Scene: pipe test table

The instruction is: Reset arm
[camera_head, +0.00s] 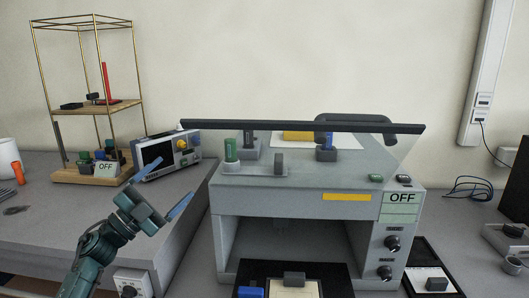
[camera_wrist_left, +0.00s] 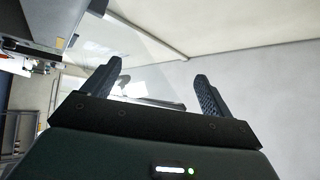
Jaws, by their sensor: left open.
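My left gripper (camera_head: 166,188) is raised at the lower left of the head view, in front of the gap between the left table and the grey machine. Its two blue-grey fingers are spread with nothing between them. In the left wrist view the open fingers (camera_wrist_left: 153,90) stand apart, with a pale wall and a clear panel behind them. The grey test machine (camera_head: 290,190) stands right of the gripper, apart from it, with a tilted clear cover and an OFF display. My right gripper is not in view.
A wire-frame stand (camera_head: 75,175) and an oscilloscope-like instrument (camera_head: 167,156) are on the left table (camera_head: 150,215). A black tray (camera_head: 335,280) lies before the machine. A dark pad (camera_head: 450,265) is at the lower right. An orange object (camera_head: 18,172) stands at far left.

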